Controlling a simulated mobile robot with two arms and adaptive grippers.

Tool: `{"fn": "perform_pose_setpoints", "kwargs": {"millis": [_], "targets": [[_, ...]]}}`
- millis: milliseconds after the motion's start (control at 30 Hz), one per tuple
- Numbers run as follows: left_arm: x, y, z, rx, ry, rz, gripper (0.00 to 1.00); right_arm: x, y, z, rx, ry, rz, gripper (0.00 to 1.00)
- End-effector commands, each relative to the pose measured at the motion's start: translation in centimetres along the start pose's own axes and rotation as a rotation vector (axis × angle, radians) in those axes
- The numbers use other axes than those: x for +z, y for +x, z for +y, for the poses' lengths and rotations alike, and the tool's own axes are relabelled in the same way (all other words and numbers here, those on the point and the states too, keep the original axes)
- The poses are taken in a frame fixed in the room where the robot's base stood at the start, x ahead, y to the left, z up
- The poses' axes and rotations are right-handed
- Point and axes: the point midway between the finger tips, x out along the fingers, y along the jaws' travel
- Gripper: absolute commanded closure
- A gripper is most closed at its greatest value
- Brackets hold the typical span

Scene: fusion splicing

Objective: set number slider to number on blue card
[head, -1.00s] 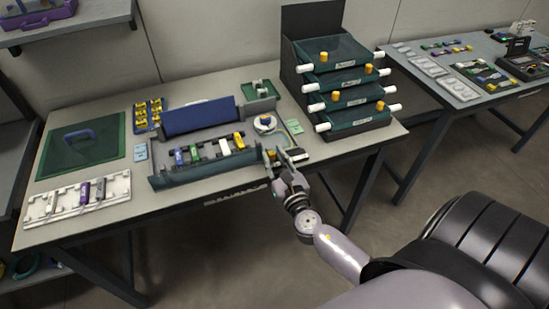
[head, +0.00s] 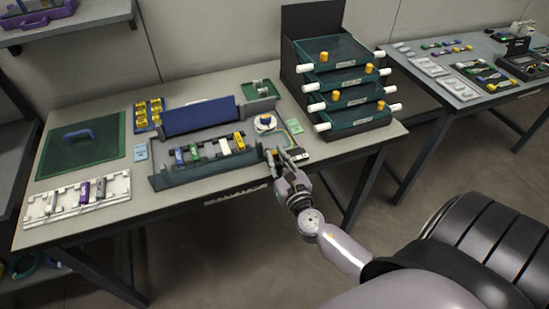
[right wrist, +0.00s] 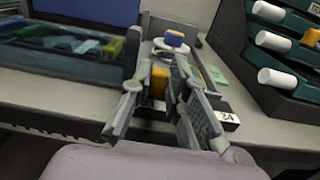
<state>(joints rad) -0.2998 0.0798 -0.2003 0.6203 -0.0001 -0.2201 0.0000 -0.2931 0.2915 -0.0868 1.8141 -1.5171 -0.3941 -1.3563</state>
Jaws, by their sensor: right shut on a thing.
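My right gripper (head: 281,156) is at the front edge of the table, at the number slider. In the right wrist view my right gripper (right wrist: 158,90) is shut on the slider's orange knob (right wrist: 158,81), which shows between its fingers. The slider's dark body with a white label (right wrist: 226,116) sticks out to the right of the fingers; its characters are too small to read surely. The fingers hide much of the slider. A light blue card (head: 141,152) lies left of the long grey tray; its number cannot be read. My left gripper is not in view.
A rack of green drawers (head: 345,118) stands at the right.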

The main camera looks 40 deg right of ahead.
Motion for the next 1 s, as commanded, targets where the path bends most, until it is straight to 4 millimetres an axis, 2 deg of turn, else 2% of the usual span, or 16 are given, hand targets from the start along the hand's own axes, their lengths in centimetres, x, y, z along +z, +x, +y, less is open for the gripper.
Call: {"fn": "perform_pose_setpoints", "kwargs": {"millis": [200, 400, 733, 767, 1000], "targets": [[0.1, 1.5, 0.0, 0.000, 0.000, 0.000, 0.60, -0.5, -0.1, -5.2, -0.002, -0.006, 0.001, 1.00], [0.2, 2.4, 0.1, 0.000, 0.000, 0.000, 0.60, -0.3, -0.1, -8.4, -0.001, -0.001, 0.003, 1.00], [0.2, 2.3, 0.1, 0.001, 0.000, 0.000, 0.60, -0.1, 0.0, -8.9, -0.004, 0.002, 0.003, 1.00], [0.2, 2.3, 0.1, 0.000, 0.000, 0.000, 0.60, -0.1, 0.0, -8.9, -0.004, 0.002, 0.003, 0.84], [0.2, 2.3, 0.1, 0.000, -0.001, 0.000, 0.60, -0.1, 0.0, -8.9, -0.004, 0.001, 0.002, 0.68]]}}
